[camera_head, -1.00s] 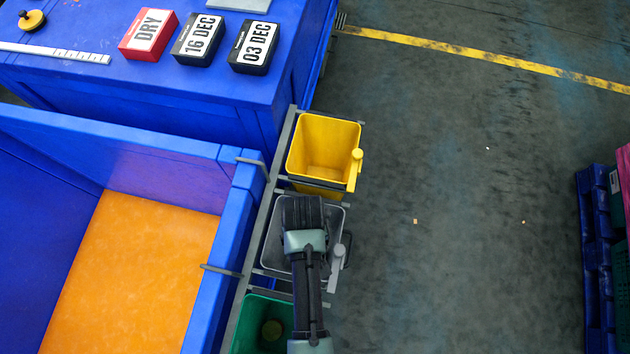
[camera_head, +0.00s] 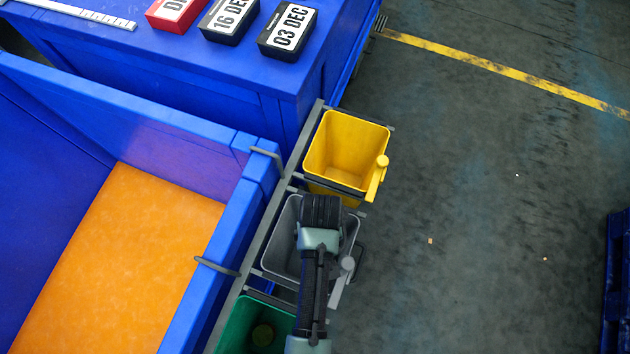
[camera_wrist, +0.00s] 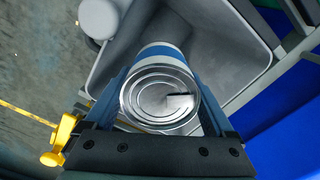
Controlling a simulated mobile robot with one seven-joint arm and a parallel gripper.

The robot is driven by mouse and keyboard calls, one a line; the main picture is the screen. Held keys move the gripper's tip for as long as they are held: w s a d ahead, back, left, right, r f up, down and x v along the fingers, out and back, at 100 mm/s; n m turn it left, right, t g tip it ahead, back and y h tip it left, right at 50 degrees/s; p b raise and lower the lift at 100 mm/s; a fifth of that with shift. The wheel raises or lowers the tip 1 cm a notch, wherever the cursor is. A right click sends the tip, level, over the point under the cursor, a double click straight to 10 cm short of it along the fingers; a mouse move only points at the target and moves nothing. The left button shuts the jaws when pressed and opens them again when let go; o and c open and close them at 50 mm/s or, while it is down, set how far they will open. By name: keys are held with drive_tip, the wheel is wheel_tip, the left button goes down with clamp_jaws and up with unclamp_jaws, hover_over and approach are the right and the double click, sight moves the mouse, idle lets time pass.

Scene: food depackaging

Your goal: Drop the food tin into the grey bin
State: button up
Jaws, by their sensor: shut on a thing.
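The food tin (camera_wrist: 160,98) has a silver ring-pull lid and a blue and white side, seen in the wrist view. My gripper (camera_wrist: 162,100) is shut on it, with a finger on each side. In the head view my gripper (camera_head: 320,212) is over the grey bin (camera_head: 283,232), and my arm hides the tin there. The grey bin (camera_wrist: 245,40) shows beyond the tin in the wrist view, its opening around and behind the tin. How deep the tin sits relative to the rim I cannot tell.
A yellow bin (camera_head: 340,150) hangs behind the grey bin, and a green bin (camera_head: 240,322) holding a round item stands in front. All are on a grey rack (camera_head: 268,228) beside a large blue container (camera_head: 232,215). Open floor lies to the right.

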drive_tip(key=o, duration=1.5)
drive_tip(key=shift+c, duration=0.2)
wheel_tip(320, 180, up, 13)
drive_tip(key=shift+p, duration=0.3)
drive_tip(key=w+d+r+t, duration=0.1)
drive_tip(key=w+r+t, duration=0.6)
drive_tip(key=w+r, duration=0.6)
drive_tip(key=w+r+m+t, duration=0.1)
drive_tip(key=w+r+t, duration=0.25)
drive_tip(key=r, duration=0.45)
drive_tip(key=w+r+t, duration=0.3)
drive_tip(key=w+r, duration=0.2)
drive_tip(key=r, duration=0.4)
wheel_tip(320, 180, up, 19)
drive_tip(key=s+t, duration=0.2)
drive_tip(key=t, duration=0.5)
drive_tip(key=s+a+r+m+t, duration=0.1)
drive_tip(key=s+r+t, duration=0.6)
drive_tip(key=r, duration=0.9)
drive_tip(key=s, duration=0.3)
